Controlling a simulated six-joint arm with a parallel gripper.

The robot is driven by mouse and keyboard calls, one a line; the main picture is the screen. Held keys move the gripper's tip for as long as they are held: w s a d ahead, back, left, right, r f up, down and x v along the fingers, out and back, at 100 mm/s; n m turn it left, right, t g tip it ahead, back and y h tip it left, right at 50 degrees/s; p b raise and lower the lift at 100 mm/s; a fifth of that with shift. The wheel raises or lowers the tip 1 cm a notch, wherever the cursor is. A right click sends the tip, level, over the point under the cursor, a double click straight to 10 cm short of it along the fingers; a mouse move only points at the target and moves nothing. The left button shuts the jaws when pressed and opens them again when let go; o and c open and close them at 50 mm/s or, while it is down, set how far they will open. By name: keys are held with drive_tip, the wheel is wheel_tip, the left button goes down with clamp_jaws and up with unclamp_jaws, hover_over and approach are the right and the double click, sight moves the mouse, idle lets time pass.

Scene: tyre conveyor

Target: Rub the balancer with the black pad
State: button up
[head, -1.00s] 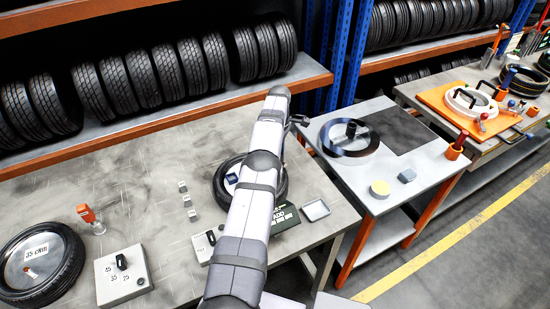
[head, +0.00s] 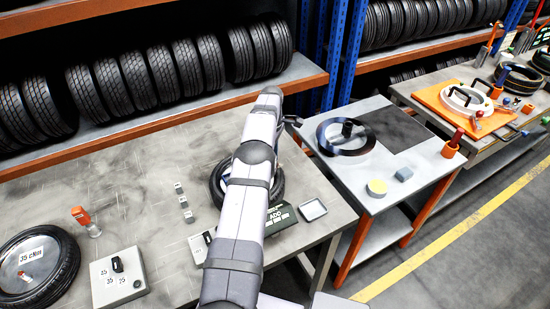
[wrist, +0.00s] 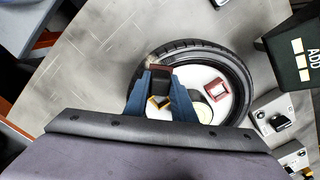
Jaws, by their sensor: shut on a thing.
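My gripper (wrist: 163,88) shows in the wrist view with its two blue fingers shut on a small dark block with a reddish edge (wrist: 160,70), apparently the black pad. The block is over a tyre (wrist: 190,47) with a pale disc inside; I cannot tell whether it touches. A red square frame (wrist: 215,91) lies on the disc, right of the fingers. In the head view my arm hides the gripper and much of this tyre (head: 214,188). I cannot tell surely which thing is the balancer.
A dark box marked ADD (head: 282,219) and a small tray (head: 313,210) are at the bench's right. Small grey blocks (head: 183,202) stand left of the tyre. Another wheel (head: 70,262) lies far left. A cart (head: 345,185) with a dark ring (head: 325,150) stands right.

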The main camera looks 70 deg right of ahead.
drive_tip(key=shift+w+a+f, duration=0.1)
drive_tip(key=shift+w+a, duration=0.75)
drive_tip(key=shift+a, duration=0.1)
drive_tip(key=shift+w, duration=0.1)
